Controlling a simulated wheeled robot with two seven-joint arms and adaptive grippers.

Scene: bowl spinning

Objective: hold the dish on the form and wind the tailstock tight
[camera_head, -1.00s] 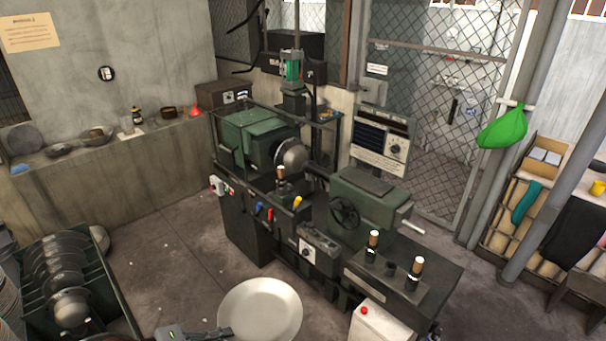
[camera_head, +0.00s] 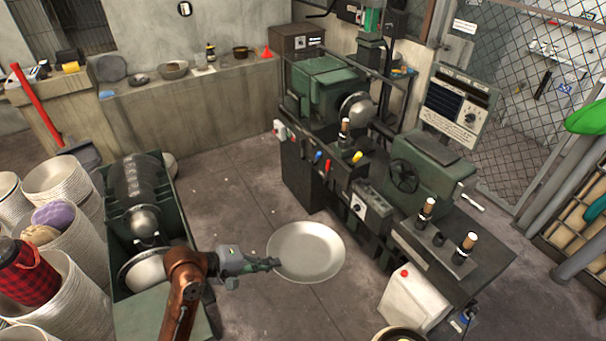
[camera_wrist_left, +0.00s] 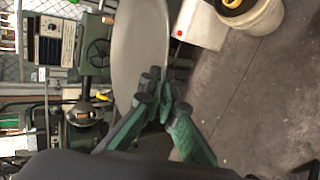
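A pale round metal dish (camera_head: 310,250) is held off the floor in front of the lathe. My left gripper (camera_head: 274,265) is shut on its left rim. The left wrist view shows the dish (camera_wrist_left: 140,45) edge-on between the fingertips (camera_wrist_left: 158,92). The rounded steel form (camera_head: 356,110) sits on the green headstock (camera_head: 318,82), apart from the dish. The green tailstock (camera_head: 425,158) with its dark handwheel (camera_head: 404,176) stands to the right, with a gap between it and the form. My right gripper is not in view.
A green rack (camera_head: 185,215) of metal dishes and several stacks of pale bowls (camera_head: 60,180) stand at the left. A white canister (camera_head: 412,300) stands by the lathe's front right. Coloured levers (camera_head: 328,166) stick out from the lathe bed. Floor between rack and lathe is clear.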

